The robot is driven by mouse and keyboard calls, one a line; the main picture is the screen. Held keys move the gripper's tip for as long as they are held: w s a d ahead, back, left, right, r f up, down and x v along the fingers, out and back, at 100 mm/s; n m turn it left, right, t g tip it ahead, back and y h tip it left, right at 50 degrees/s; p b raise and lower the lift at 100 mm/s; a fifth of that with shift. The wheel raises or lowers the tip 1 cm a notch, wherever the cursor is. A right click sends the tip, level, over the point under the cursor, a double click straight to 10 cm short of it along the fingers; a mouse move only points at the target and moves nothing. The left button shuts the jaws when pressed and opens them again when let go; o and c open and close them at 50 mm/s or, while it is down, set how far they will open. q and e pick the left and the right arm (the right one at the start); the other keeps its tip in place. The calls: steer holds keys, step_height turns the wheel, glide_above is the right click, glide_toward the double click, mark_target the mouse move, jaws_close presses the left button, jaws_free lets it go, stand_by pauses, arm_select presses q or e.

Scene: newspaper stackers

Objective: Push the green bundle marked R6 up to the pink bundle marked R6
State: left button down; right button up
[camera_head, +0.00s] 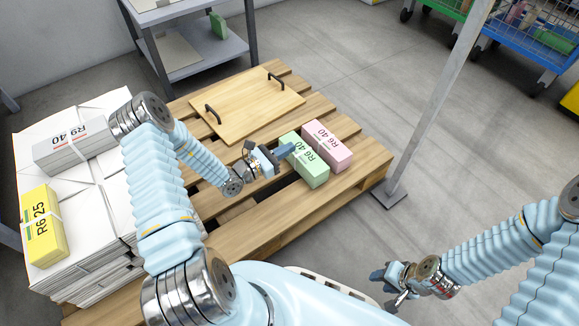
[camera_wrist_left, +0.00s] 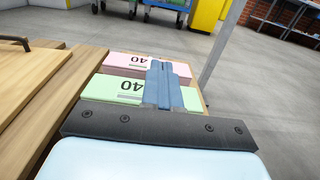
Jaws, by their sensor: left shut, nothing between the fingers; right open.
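The green bundle marked R6 40 (camera_head: 308,170) lies on the wooden pallet near its right end. The pink bundle marked R6 40 (camera_head: 335,154) lies right beside it, on its right side. The green bundle (camera_wrist_left: 108,90) also shows in the left wrist view, with the pink bundle (camera_wrist_left: 128,62) beyond it. I cannot tell whether the two touch. My left gripper (camera_head: 286,150) is shut and empty, its blue fingertips at the green bundle's upper left side; contact is unclear. In the left wrist view the shut fingers hide part of both bundles. My right gripper (camera_head: 383,284) is open, low and away from the pallet.
A wooden board with two black handles (camera_head: 246,105) lies on the pallet (camera_head: 262,222) behind the bundles. White stacks (camera_head: 105,196) at left carry a grey R9 40 bundle (camera_head: 75,146) and a yellow R6 25 bundle (camera_head: 43,226). A metal post (camera_head: 432,115) stands right of the pallet.

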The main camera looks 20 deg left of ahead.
mark_target(297, 162)
arm_select(q)
step_height(297, 162, down, 10)
steer(key=shift+b, duration=1.2)
steer(key=shift+w+d, duration=0.3)
steer(key=shift+w, duration=0.2)
steer(key=shift+b+x, duration=0.55)
steer(key=shift+x, duration=1.4)
